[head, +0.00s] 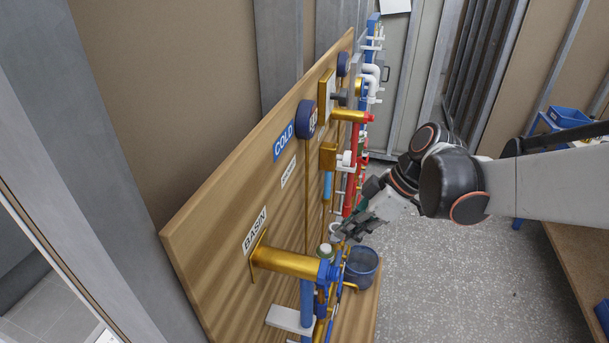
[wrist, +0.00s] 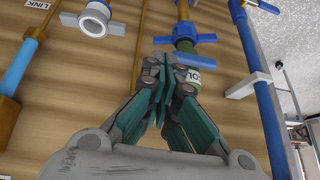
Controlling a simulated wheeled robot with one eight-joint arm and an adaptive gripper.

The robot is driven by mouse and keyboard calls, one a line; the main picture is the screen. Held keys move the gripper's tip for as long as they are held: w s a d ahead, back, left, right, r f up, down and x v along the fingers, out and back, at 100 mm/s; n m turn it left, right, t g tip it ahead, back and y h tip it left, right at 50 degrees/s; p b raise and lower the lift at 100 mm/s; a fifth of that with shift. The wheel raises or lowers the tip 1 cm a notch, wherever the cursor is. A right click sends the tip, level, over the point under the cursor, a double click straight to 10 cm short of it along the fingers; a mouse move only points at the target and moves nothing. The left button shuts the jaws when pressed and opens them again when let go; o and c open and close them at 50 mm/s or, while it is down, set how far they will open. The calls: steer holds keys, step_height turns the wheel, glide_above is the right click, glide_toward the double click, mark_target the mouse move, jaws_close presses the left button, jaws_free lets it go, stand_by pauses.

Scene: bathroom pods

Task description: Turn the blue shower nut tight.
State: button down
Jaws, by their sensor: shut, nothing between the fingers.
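In the wrist view a blue winged nut (wrist: 184,38) sits on a gold pipe, just beyond my fingertips. I cannot tell for sure whether it is the shower nut, since no shower label is readable. My gripper (wrist: 160,62) is shut and empty, its teal finger pads pressed together. The fingertips point toward the wooden board and appear apart from the nut. In the head view my gripper (head: 347,232) is low in front of the board, above a blue fitting (head: 328,271) at the end of the gold basin pipe.
The wooden board (head: 215,220) carries several pipes, including a red one (head: 350,185). Open floor (head: 460,280) lies right.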

steer(key=w+a+f+n+g+y, duration=0.1)
steer(key=w+a+f+n, duration=0.1)
steer(key=a+f+n, duration=0.2)
steer(key=a+f, duration=0.3)
steer(key=f, duration=0.1)
steer(key=shift+y+b, duration=0.3)
steer(key=shift+b, duration=0.05)
stand_by(0.4)
steer(key=shift+w+d+m+t+b, duration=0.1)
steer(key=shift+d+m+t+b, duration=0.25)
steer(key=shift+d+m, duration=0.25)
steer(key=shift+d, duration=0.4)
steer(key=shift+w+d, duration=0.1)
steer(key=shift+d, duration=0.1)
